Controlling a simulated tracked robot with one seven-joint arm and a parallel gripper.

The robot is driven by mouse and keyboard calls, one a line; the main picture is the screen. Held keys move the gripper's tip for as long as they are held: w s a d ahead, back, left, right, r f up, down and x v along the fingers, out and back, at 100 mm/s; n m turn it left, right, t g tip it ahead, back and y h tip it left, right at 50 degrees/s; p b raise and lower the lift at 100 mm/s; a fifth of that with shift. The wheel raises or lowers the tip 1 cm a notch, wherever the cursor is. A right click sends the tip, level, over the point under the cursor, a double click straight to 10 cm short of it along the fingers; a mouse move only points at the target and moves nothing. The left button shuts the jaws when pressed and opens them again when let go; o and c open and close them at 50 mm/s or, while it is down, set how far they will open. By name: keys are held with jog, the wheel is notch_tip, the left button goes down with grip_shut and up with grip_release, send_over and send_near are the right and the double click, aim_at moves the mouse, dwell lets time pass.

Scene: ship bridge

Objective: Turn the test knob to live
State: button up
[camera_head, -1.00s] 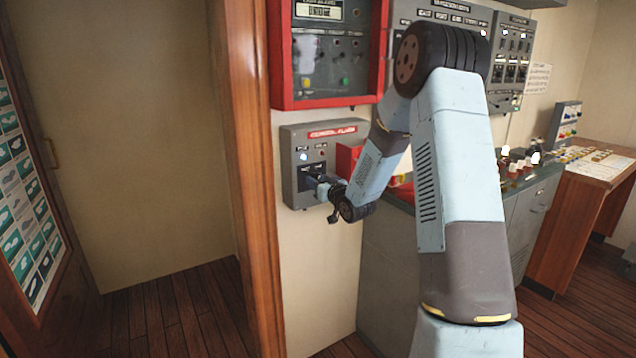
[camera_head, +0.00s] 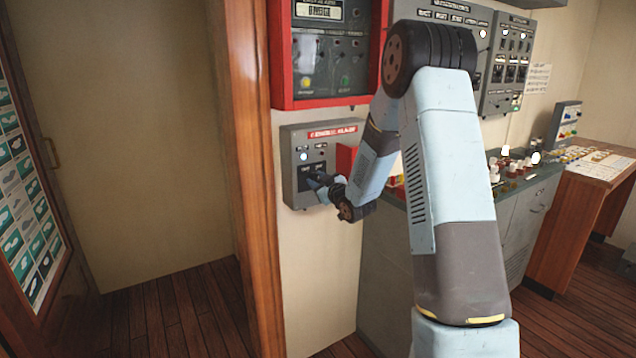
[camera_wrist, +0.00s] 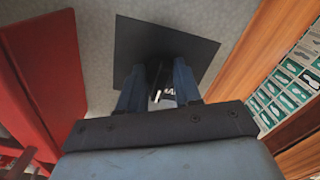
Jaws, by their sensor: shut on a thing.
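The grey alarm panel (camera_head: 292,145) with a red label strip is on the wall below a red-framed cabinet. A dark plate (camera_head: 305,178) with small white markings sits in its lower half. My gripper (camera_head: 318,184) reaches this plate from the right. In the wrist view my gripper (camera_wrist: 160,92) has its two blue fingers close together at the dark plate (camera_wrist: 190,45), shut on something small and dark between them. This is likely the test knob, mostly hidden by the fingers. Its pointing direction cannot be read.
A red box-like part (camera_head: 346,158) stands out just right of the gripper; red surfaces (camera_wrist: 40,80) also fill the left of the wrist view. The red-framed cabinet (camera_head: 285,60) is above. A wooden door post (camera_head: 248,150) stands left. A grey console (camera_head: 385,265) is at right.

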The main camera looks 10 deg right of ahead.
jog(key=n, duration=0.4)
jog(key=shift+f+n, duration=0.1)
jog(key=shift+n, duration=0.2)
jog(key=shift+o, duration=0.2)
jog(key=n, duration=0.4)
jog(key=shift+s, duration=0.1)
jog(key=shift+n, duration=0.3)
jog(key=o, duration=1)
jog(key=v, duration=1.3)
jog(key=shift+s+d, duration=0.2)
jog(key=shift+s, duration=0.05)
